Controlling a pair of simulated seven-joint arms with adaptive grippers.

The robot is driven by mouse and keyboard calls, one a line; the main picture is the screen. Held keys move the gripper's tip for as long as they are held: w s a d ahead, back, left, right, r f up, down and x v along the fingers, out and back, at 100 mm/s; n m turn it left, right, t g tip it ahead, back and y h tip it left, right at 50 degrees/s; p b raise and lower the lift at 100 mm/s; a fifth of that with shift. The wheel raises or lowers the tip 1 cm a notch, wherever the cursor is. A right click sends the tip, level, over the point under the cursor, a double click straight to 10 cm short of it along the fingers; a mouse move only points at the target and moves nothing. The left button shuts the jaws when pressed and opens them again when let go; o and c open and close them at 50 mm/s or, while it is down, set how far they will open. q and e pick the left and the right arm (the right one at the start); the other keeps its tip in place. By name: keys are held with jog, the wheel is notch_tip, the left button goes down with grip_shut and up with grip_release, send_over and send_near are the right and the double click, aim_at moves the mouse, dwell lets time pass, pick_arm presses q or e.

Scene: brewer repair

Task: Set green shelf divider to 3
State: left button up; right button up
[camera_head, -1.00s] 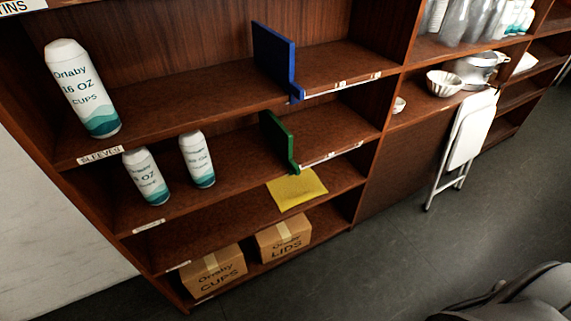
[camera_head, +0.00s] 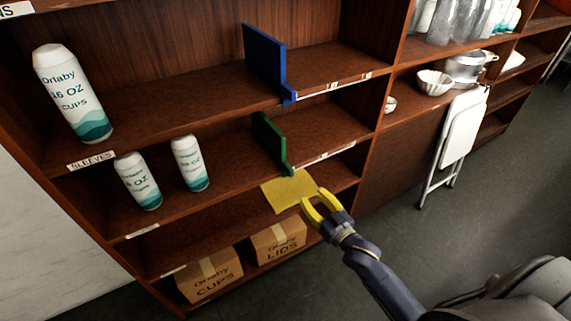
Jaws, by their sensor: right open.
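The green shelf divider (camera_head: 270,142) stands upright on the middle shelf, right of two small cup sleeves (camera_head: 190,163). Its front tab hangs at the shelf's front edge, at the left end of a white label strip (camera_head: 325,156). Marks on the strip are too small to read. My right gripper (camera_head: 313,202) has yellow fingers, spread open and empty. It is in front of the shelves, below and right of the green divider and apart from it, near the yellow sheet in the picture. My left gripper is not in view.
A blue divider (camera_head: 264,62) stands on the shelf above, with its own label strip (camera_head: 335,84). A yellow sheet (camera_head: 284,192) lies on the lower shelf. Cardboard boxes (camera_head: 210,274) sit at the bottom. A folded white stool (camera_head: 456,130) leans at right.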

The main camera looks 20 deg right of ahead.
jog(key=r, duration=0.1)
send_near(284, 162)
jog(key=w, duration=0.3)
jog(key=w+a, duration=0.1)
jog(key=w, duration=0.5)
jog(key=shift+w+a+f, duration=0.2)
jog(key=shift+f, duration=0.15)
jog(key=shift+c, duration=0.4)
grip_shut()
jog(key=shift+f, duration=0.1)
